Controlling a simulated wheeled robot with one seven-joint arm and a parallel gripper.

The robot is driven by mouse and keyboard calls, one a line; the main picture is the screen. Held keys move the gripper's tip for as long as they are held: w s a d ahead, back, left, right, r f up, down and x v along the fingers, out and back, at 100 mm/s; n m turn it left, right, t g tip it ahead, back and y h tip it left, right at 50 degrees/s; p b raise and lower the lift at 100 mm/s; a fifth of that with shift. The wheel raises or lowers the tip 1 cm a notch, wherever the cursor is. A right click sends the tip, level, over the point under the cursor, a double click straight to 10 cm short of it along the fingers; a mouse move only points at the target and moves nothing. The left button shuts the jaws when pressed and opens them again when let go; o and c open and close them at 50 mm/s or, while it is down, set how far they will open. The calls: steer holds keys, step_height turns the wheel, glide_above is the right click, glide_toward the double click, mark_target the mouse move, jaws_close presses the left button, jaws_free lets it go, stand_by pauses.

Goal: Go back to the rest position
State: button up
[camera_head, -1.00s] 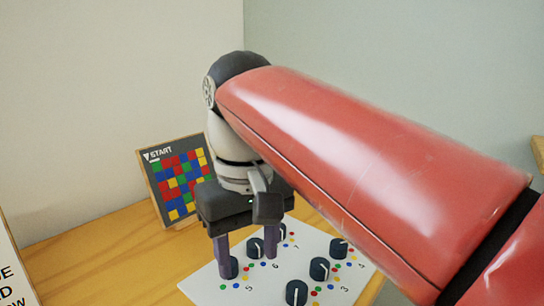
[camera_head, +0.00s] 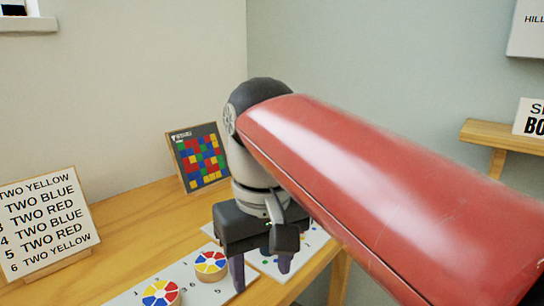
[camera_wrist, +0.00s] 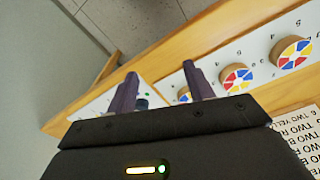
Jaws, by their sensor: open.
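My gripper (camera_head: 262,277) hangs pointing down over the wooden table, with its two dark purple fingers apart and nothing seen between them. In the wrist view the fingers (camera_wrist: 159,70) are also spread and empty. My red arm comes in from the lower right and hides part of the table. A white board with black knobs (camera_head: 312,236) lies behind and below the gripper, mostly hidden by it. A white board with color wheels (camera_head: 232,285) lies to the left of the fingers. I cannot tell the exact height of the fingers above the boards.
A sign with a list of colors (camera_head: 45,225) stands at the left of the table. A framed color grid (camera_head: 199,158) leans near the back wall. A wooden shelf (camera_head: 500,137) with a sign is at the right. Floor (camera_wrist: 125,22) shows beyond the table edge in the wrist view.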

steer(key=s+d+f+m+t, duration=0.2)
steer(key=d+f, duration=0.6)
steer(key=s+d+f+m+t, duration=0.1)
steer(key=d+f+m+t, duration=0.2)
steer(key=d+f, duration=0.4)
steer(key=shift+s+d+f+m, duration=0.3)
steer(key=shift+s+d+f, duration=0.1)
steer(key=shift+d, duration=0.45)
stand_by(0.5)
